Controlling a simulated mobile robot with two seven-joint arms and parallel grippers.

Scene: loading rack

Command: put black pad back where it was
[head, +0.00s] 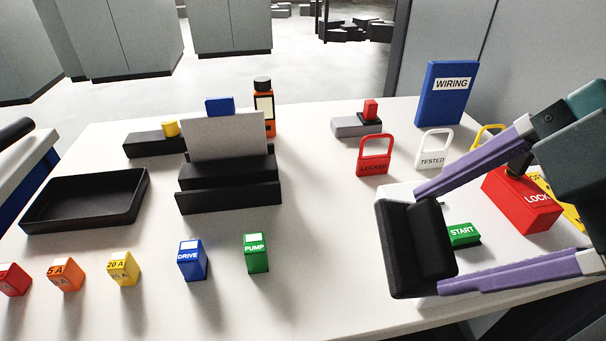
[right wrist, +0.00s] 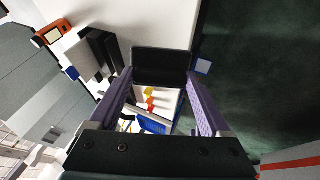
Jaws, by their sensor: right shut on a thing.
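The black pad (head: 418,248) is a thick ribbed block. My right gripper (head: 434,240) is shut on it, with one purple finger at each end of the pad. The pad is at the front right of the white table, in front of the green START block (head: 464,234) and partly over a white panel. In the right wrist view the pad (right wrist: 162,64) spans the two fingertips. I cannot tell whether it touches anything below. My left gripper is not in view.
An empty black tray (head: 85,200) lies at the left. A black stand with a grey card (head: 224,137) is mid-table. Several coloured blocks line the front. A red LOCK block (head: 521,199), a red LOCKED tag (head: 373,154) and a blue WIRING binder (head: 446,95) stand at the right.

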